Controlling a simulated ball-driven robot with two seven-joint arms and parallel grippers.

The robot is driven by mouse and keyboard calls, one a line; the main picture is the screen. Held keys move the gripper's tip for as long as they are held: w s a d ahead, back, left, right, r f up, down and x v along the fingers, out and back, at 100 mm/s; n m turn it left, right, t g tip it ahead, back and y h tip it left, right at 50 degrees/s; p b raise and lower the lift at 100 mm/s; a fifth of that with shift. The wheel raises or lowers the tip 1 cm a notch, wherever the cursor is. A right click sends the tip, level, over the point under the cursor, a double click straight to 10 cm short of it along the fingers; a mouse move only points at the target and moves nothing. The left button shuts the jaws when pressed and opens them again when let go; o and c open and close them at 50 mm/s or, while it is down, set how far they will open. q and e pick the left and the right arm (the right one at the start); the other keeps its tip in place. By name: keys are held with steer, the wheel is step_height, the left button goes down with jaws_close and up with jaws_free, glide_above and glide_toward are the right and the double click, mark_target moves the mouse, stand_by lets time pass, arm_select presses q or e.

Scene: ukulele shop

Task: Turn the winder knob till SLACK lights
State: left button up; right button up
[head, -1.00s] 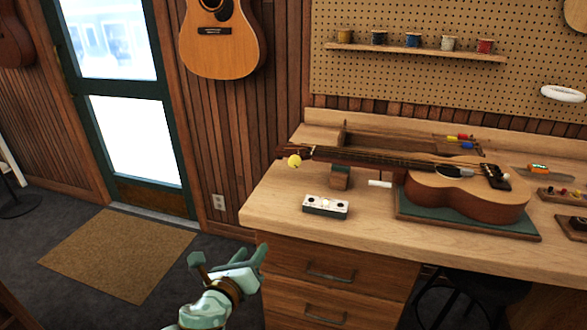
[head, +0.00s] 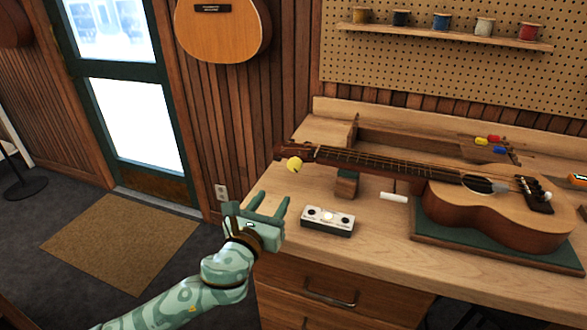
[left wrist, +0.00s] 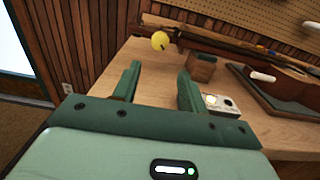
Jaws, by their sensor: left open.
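The yellow winder knob (head: 294,164) sits at the headstock end of the ukulele (head: 497,207), which lies on its back on the bench with its neck pointing left. The knob also shows in the left wrist view (left wrist: 160,41), above and beyond my fingers. A small white box (head: 328,219) with dark round spots and a pale middle spot lies on the bench below the neck; its lettering is too small to read. My left gripper (head: 270,203) is open and empty, left of the box and below the knob, apart from both. My right gripper is not in view.
A wooden neck rest (head: 347,184) stands under the neck, with a white cylinder (head: 394,197) nearby. A green mat (head: 480,249) lies under the body. Bare bench top (head: 390,236) lies in front. A shelf of spools (head: 445,37) hangs on the pegboard.

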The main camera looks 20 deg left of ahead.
mark_target(293, 168)
arm_select(q)
steer(key=w+b, duration=0.1)
steer(key=w, duration=0.3)
steer(key=w+b, duration=0.1)
steer(key=w, duration=0.3)
steer(key=w+b, duration=0.1)
steer(key=w, duration=0.4)
steer(key=shift+d+f+b, duration=0.25)
steer(key=shift+b, duration=0.15)
steer(key=shift+w+r, duration=0.1)
steer(key=shift+w, duration=0.2)
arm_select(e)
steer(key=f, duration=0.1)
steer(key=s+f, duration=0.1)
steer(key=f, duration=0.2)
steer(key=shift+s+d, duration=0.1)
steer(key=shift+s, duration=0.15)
arm_select(q)
steer(key=shift+r, duration=0.1)
steer(key=c, duration=0.7)
